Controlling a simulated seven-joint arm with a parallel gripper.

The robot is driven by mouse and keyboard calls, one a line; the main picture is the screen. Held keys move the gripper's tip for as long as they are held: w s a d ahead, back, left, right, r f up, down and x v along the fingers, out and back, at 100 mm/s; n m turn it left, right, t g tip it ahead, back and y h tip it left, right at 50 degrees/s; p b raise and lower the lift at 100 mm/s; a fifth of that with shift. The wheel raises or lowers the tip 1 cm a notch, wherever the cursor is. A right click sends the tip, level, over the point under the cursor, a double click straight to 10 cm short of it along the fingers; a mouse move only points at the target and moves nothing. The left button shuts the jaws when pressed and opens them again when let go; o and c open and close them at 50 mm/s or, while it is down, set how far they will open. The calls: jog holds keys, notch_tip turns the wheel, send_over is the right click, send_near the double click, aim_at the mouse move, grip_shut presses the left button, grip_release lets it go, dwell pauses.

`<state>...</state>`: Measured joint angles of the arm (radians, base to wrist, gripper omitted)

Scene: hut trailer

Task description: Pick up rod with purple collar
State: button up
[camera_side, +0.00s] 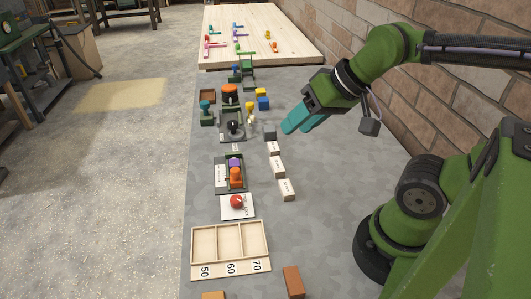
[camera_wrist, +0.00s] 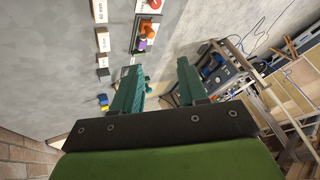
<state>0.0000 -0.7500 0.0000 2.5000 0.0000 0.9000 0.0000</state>
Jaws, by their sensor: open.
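A small purple rod-like piece (camera_side: 239,34) lies on the pale wooden table (camera_side: 290,52) at the far end, among several coloured pieces. It is too small to make out a collar. Another purple part (camera_side: 235,162) sits beside an orange one in a dark fixture (camera_side: 221,174) on the grey bench; both also show in the wrist view, the purple part (camera_wrist: 143,44) at top centre. My gripper (camera_side: 300,120) has teal fingers, held above the right side of the grey bench, well short of the wooden table. In the wrist view my gripper (camera_wrist: 157,80) is open, with nothing between the fingers.
The grey bench (camera_side: 310,235) carries a three-slot wooden tray (camera_side: 230,228), a red ball (camera_side: 237,202), white labelled blocks (camera_side: 277,167) and several small coloured parts. A brick wall (camera_side: 360,20) runs along the right. The bench's front right is mostly clear.

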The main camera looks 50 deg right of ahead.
jog(key=o, duration=0.4)
jog(key=shift+c, duration=0.2)
jog(key=n+g+h, duration=0.3)
jog(key=n+g, duration=0.3)
jog(key=n, duration=2.5)
send_over(234, 162)
jog(key=s, duration=0.1)
jog(key=f, duration=1.7)
jog(key=shift+s+a+f, duration=0.15)
jog(key=shift+s+f, duration=0.05)
jog(key=shift+f, duration=0.15)
jog(key=shift+w+f, duration=0.2)
jog(key=shift+f, duration=0.7)
jog(key=shift+w+f, duration=0.2)
jog(key=shift+f, duration=0.7)
jog(key=shift+w+f, duration=0.2)
jog(key=shift+f, duration=0.7)
